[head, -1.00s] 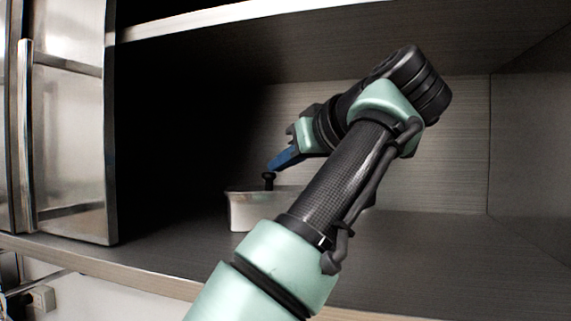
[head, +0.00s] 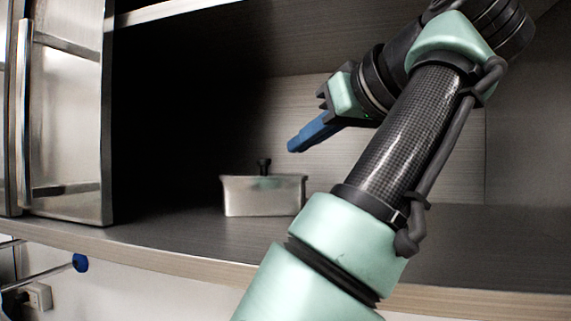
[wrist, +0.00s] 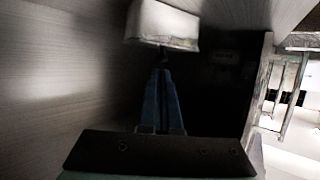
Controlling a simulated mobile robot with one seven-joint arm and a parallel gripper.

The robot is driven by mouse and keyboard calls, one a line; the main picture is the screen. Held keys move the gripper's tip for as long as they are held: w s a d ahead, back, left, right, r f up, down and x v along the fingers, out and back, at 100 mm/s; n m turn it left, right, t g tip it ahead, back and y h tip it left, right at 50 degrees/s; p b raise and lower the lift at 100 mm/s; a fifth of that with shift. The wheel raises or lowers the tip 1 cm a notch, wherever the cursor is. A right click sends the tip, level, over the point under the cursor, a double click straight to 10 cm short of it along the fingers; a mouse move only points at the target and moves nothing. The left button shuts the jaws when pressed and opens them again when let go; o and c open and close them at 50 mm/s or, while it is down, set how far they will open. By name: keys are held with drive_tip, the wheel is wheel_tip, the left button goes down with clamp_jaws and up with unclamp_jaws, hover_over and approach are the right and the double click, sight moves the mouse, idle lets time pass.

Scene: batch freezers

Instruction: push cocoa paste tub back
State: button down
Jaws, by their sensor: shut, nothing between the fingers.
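The cocoa paste tub looks like a metal rectangular tub (head: 262,197) with a dark knob on top. It stands upright on the shelf in the head view, left of my arm. Its label is not readable. In the wrist view a pale box-like tub (wrist: 163,27) shows at the top, beyond the fingertips. My gripper (head: 293,146) has blue fingers that are shut and empty. They are above and slightly right of the tub's knob, apart from it. The shut fingers (wrist: 162,75) also show in the wrist view.
A metal cabinet door with a handle (head: 66,120) stands at the left. An upper shelf (head: 175,17) runs overhead, and a back wall (head: 330,105) closes the compartment. The shelf floor (head: 165,235) is clear left of the tub; its right part is partly behind my arm.

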drive_tip(key=s+d+b, duration=0.1)
drive_tip(key=b, duration=0.1)
drive_tip(key=s+d+b, duration=0.1)
drive_tip(key=s+b, duration=0.1)
drive_tip(key=b, duration=0.1)
drive_tip(key=shift+s+d+f+b, duration=0.1)
drive_tip(key=shift+s+d+b, duration=0.05)
drive_tip(key=shift+s+b, duration=0.15)
drive_tip(key=shift+s+d+r, duration=0.1)
drive_tip(key=shift+r, duration=0.1)
